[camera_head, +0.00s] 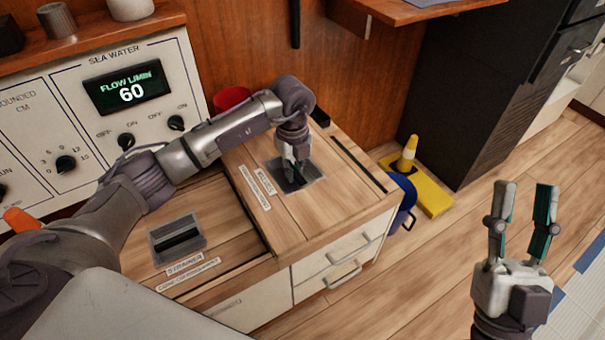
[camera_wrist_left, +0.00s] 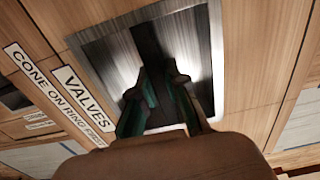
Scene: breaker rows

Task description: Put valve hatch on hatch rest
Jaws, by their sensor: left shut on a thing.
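The valve hatch (camera_head: 298,210) is a wooden panel on the counter, with a VALVES label and a square metal handle recess. The recess and label fill much of the left wrist view (camera_wrist_left: 92,45). My left gripper (camera_head: 293,174) points down into this recess. Its fingers (camera_wrist_left: 162,103) are shut on the dark handle bar there. The hatch looks flat in the counter top; I cannot tell whether it is lifted at all. My right gripper (camera_head: 525,212) is open and empty, over the floor at the right. I cannot pick out the hatch rest.
A second recessed handle (camera_head: 176,240) labelled STRAINER lies nearer at the left. The control panel (camera_head: 90,130) stands behind. A red container (camera_head: 232,98) sits behind my left arm. A yellow floor piece with a cone (camera_head: 428,190) and a blue bucket (camera_head: 403,205) stand right of the cabinet.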

